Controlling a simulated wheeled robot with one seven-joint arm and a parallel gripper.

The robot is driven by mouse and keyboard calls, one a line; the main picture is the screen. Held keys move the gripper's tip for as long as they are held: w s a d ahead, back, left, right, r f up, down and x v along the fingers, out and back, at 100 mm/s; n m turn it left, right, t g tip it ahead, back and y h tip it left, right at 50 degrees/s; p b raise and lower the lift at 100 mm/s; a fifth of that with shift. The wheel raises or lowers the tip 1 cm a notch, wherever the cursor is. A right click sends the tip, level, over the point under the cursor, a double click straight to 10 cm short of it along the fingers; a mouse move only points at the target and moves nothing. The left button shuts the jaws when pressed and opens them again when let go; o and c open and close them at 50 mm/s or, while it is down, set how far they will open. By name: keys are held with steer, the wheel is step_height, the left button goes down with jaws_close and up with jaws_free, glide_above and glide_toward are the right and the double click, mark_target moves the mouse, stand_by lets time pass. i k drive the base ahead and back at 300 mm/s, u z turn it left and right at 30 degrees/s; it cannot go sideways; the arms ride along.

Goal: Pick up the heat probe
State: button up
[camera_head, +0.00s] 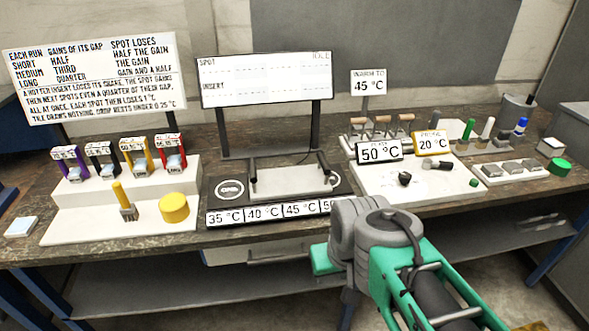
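No object in the head view is labelled as the heat probe, and I cannot tell for sure which one it is. A small dark stick (323,163) stands tilted at the right of the heating station (217,207) in the middle of the bench. A dark-handled tool (436,164) lies on the white board (385,188) to the right, and a short black knob-like piece (404,179) is on the same board. My arm's green and grey links fill the lower right front. My gripper's fingers do not show.
The workbench (110,238) holds a white stepped stand (75,228) with several coloured holders, a wooden-handled brush (124,200) and a yellow cylinder (174,207). Tall sign boards stand behind. The 50 °C and 20 °C cards (379,151) stand by the white board.

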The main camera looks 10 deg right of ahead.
mark_target(436, 115)
steer(key=u, duration=3.75)
steer(key=k, duration=2.55)
steer(key=z, duration=1.2)
steer(key=i, duration=0.5)
steer(key=u, duration=0.05)
